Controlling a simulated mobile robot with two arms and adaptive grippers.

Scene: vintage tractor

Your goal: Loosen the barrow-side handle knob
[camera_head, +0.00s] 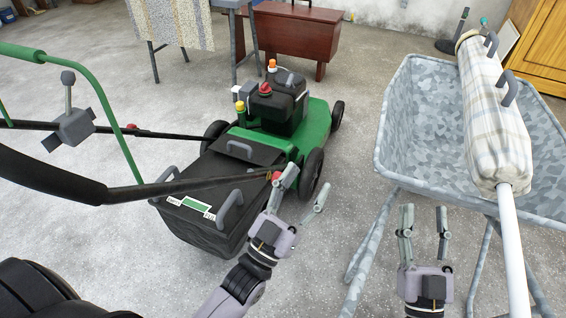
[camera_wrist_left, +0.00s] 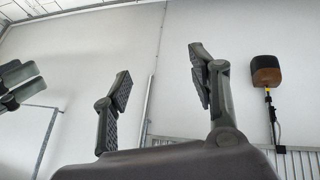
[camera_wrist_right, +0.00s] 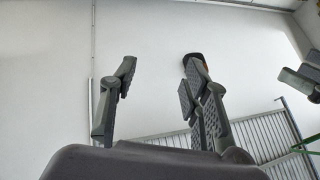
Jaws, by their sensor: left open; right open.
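The green lawn mower (camera_head: 316,121) stands in the middle of the head view, with its black handle bar (camera_head: 236,182) running toward me. The red barrow-side handle knob (camera_head: 277,176) sits at the lower end of the near handle bar, partly hidden behind my left gripper's finger. My left gripper (camera_head: 303,188) is open, its left finger overlapping the knob in the picture; I cannot tell if they touch. Its open fingers show in the left wrist view (camera_wrist_left: 160,82), with nothing between them. My right gripper (camera_head: 425,219) is open and empty beside the wheelbarrow.
The metal wheelbarrow (camera_head: 398,134) stands at the right with a checked roll (camera_head: 492,120) across it. A black grass bag (camera_head: 236,164) hangs behind the mower. Another red knob (camera_head: 131,126) is on the far handle bar. Bare concrete floor (camera_head: 345,150) separates mower and barrow.

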